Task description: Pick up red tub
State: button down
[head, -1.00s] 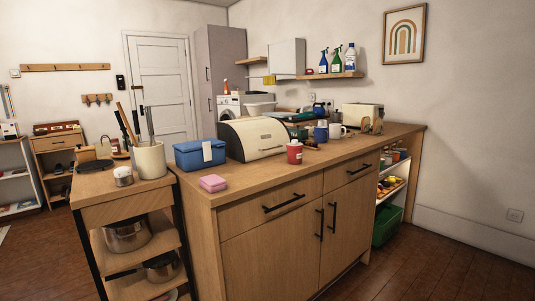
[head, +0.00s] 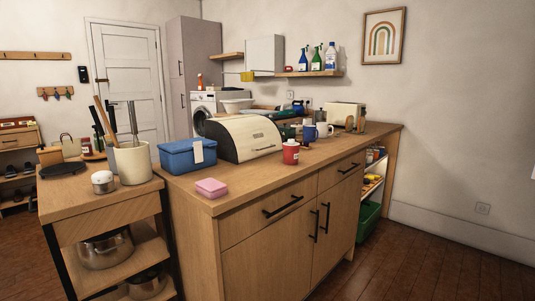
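A small red tub (head: 290,153) with a pale label stands upright on the wooden counter (head: 240,190), near its front edge and just in front of the cream bread bin (head: 243,137). A flat pink box (head: 211,188) lies at the counter's front left corner. My gripper is not in view, and nothing is seen touching the tub.
A blue box (head: 187,157) sits left of the bread bin. Mugs (head: 309,132) and a toaster (head: 345,115) stand farther right. A trolley (head: 100,205) with a utensil crock (head: 132,163) adjoins the counter's left end. The floor at right (head: 420,255) is clear.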

aim_at(290, 152)
jog(key=i+j, duration=0.1)
jog(key=i, duration=0.75)
jog(key=i+j+z, duration=0.1)
jog(key=i, duration=0.8)
